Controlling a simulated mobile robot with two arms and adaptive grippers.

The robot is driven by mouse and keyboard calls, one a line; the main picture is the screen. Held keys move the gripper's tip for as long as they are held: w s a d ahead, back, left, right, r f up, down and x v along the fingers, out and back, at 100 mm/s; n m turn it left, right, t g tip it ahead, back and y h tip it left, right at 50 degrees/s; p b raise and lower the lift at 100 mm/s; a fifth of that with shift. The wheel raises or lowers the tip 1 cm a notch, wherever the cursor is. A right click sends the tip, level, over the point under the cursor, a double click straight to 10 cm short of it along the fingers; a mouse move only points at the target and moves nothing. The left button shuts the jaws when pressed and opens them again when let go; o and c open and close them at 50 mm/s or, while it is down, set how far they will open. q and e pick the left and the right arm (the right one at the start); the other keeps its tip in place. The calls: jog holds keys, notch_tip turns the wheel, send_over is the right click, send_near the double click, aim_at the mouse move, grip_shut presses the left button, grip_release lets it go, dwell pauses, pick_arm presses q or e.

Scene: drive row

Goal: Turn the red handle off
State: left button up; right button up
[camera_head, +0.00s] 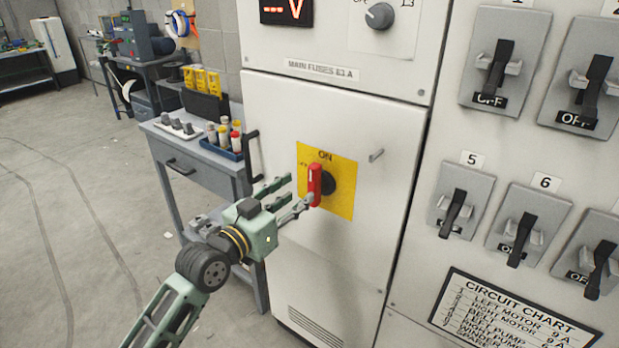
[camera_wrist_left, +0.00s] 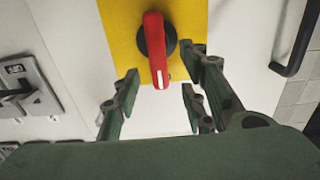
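The red handle (camera_head: 315,186) is a rotary switch on a black hub, on a yellow plate (camera_head: 341,195) on the white cabinet door. It stands upright, its white-marked end toward the word ON. My left gripper (camera_head: 292,195) is open, with its fingertips close to the handle. In the left wrist view the red handle (camera_wrist_left: 154,45) shows with its white-marked end at the gap between the spread fingers of my left gripper (camera_wrist_left: 160,84). I cannot tell whether they touch it. My right gripper is not in view.
Lever switches (camera_head: 455,208) marked OFF fill the panel at right, above a circuit chart (camera_head: 515,312). A small metal peg (camera_head: 376,155) sticks out right of the plate. A black door handle (camera_head: 252,157) and a grey workbench (camera_head: 200,157) are at left. Open floor lies farther left.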

aim_at(310, 185)
pick_arm(q)
jog(key=x, duration=0.3)
jog(key=shift+w+d+r, duration=0.15)
jog(key=shift+w+d, duration=0.05)
jog(key=shift+d, duration=0.2)
jog(key=shift+x, duration=1.1)
jog(key=shift+w+d, duration=0.1)
jog(key=shift+w, duration=0.25)
jog(key=shift+w+d, duration=0.2)
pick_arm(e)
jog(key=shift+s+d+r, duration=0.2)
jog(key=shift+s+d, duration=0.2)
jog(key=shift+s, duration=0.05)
pick_arm(q)
jog(key=shift+c, duration=0.3)
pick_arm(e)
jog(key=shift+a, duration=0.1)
pick_arm(q)
jog(key=c, duration=0.4)
jog(key=shift+f, duration=0.2)
jog(key=c, duration=0.5)
grip_shut()
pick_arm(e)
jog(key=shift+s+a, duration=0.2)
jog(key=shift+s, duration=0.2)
